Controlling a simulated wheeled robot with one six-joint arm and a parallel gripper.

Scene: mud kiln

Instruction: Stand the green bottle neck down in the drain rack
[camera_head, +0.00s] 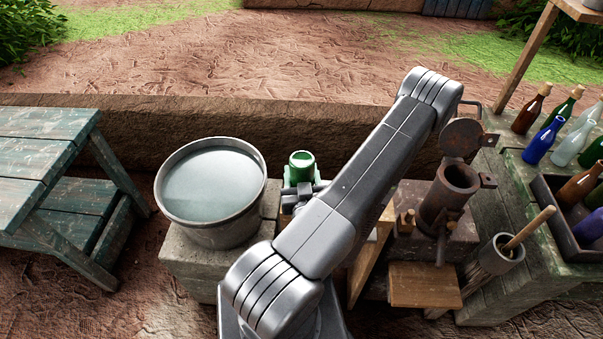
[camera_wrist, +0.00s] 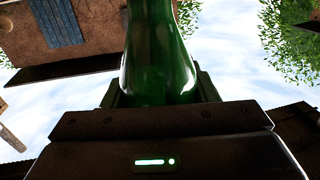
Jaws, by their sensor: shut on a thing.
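The green bottle (camera_head: 302,160) is in my gripper (camera_head: 303,190), to the right of the water basin. In the head view its wide round end faces up; the rest is hidden behind the gripper and arm. In the wrist view the bottle (camera_wrist: 158,70) sits between the fingers (camera_wrist: 158,98), which are shut on it, and it narrows toward the top of the picture. Its mouth is out of view. I cannot make out the drain rack for certain; my arm hides part of the area.
A metal basin of water (camera_head: 212,229) stands on a stone block at left. A rusty metal cylinder (camera_head: 448,196) and a pot with a wooden-handled tool (camera_head: 494,262) are at right. Several bottles and a dark crate (camera_head: 555,218) occupy the right bench. A green table (camera_head: 45,150) is far left.

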